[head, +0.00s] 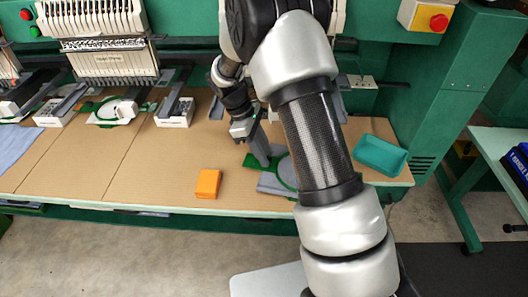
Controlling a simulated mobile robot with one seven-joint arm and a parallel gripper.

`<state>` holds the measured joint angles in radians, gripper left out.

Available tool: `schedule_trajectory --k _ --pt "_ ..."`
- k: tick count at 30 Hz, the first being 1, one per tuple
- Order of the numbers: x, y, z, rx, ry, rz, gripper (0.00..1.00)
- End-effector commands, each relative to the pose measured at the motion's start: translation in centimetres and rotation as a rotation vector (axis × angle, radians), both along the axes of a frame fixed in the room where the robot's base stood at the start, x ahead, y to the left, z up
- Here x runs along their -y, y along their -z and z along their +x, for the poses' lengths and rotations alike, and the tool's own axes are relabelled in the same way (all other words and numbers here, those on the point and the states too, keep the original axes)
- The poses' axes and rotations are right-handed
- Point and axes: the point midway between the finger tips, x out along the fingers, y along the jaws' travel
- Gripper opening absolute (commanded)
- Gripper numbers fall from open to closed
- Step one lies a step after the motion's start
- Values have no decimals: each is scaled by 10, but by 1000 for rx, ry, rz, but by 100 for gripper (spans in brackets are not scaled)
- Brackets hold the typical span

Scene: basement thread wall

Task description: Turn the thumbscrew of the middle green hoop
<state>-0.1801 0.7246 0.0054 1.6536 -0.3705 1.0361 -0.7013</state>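A green hoop (275,178) with grey cloth in it lies on the tan worktop, partly hidden behind my arm. My gripper (262,158) points down at the hoop's left rim, over a green piece (252,163) there. Whether it touches is too small to tell. The fingers show as one narrow grey shape, so their opening is unclear. The thumbscrew cannot be made out. Another green hoop (97,119) with white cloth sits under the stitching head at the left.
An orange block (208,183) lies left of the near hoop, close to the front edge. A teal tray (381,155) stands at the right end of the worktop. Embroidery machine heads (108,62) line the back. The worktop's left middle is clear.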

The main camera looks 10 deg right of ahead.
Motion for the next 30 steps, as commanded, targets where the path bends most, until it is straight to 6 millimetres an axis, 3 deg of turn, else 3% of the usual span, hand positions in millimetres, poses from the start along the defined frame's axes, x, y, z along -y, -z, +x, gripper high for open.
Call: schedule_trajectory --k 8,24,30 --pt "-5 -14 3 4 -1 1 28" --pt "-48 -128 24 4 -1 1 28" --pt "-58 -154 28 1 -1 2 28"
